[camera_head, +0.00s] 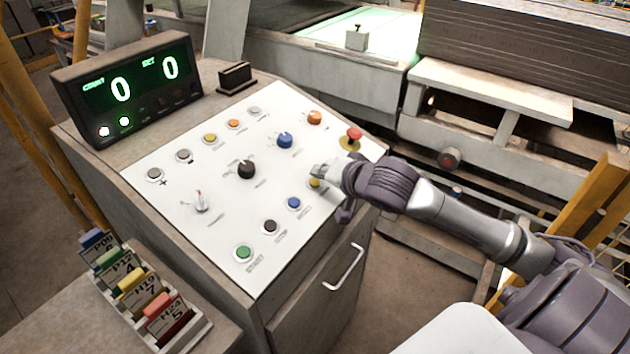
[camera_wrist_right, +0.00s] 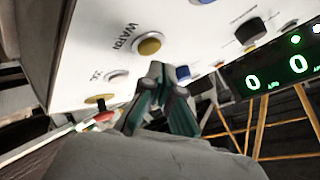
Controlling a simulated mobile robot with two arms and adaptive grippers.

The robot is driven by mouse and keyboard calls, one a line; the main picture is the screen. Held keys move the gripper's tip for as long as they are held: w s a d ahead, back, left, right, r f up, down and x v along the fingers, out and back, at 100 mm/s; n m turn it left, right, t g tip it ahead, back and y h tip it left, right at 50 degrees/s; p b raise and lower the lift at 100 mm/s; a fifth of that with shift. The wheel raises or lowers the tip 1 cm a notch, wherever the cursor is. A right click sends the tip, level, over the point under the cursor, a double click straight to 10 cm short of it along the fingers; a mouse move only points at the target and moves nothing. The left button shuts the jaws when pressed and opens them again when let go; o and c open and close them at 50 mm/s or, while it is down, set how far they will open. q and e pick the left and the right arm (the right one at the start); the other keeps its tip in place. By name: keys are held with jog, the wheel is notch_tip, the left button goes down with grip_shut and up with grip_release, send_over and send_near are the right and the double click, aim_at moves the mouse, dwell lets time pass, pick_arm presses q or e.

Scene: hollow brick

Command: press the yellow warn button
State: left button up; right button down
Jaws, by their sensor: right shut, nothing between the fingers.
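The yellow warn button (camera_head: 315,184) is in the front row of the white control panel, partly hidden by my right gripper in the head view. In the right wrist view the yellow button (camera_wrist_right: 149,44) shows whole, with the word WARN beside it. My right gripper (camera_head: 318,172) is shut and empty, its fingertips close to the button. In the right wrist view the shut fingertips (camera_wrist_right: 157,70) appear just below the button, with a small gap in the picture. Contact is not visible. My left gripper is not in view.
A blue button (camera_head: 293,203) sits beside the warn button, with dark and green buttons farther along the row. A red mushroom button (camera_head: 353,134) stands near my right wrist. Blue and black knobs (camera_head: 246,169) rise from the panel. A counter display (camera_head: 128,88) stands behind.

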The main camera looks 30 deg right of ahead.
jog(key=shift+f, duration=0.1)
jog(key=shift+w+f, duration=0.1)
jog(key=shift+f, duration=0.2)
jog(key=shift+a+f, duration=0.1)
jog(key=shift+f, duration=0.3)
dwell(0.9)
jog(key=shift+r+p, duration=0.8)
jog(key=shift+p, duration=0.25)
jog(key=shift+s+r+p, duration=0.2)
jog(key=shift+r+p, duration=0.35)
jog(key=shift+p, duration=0.05)
jog(key=r+p, duration=0.2)
jog(key=s+r+p, duration=0.1)
jog(key=p, duration=0.1)
jog(key=shift+d+r, duration=0.35)
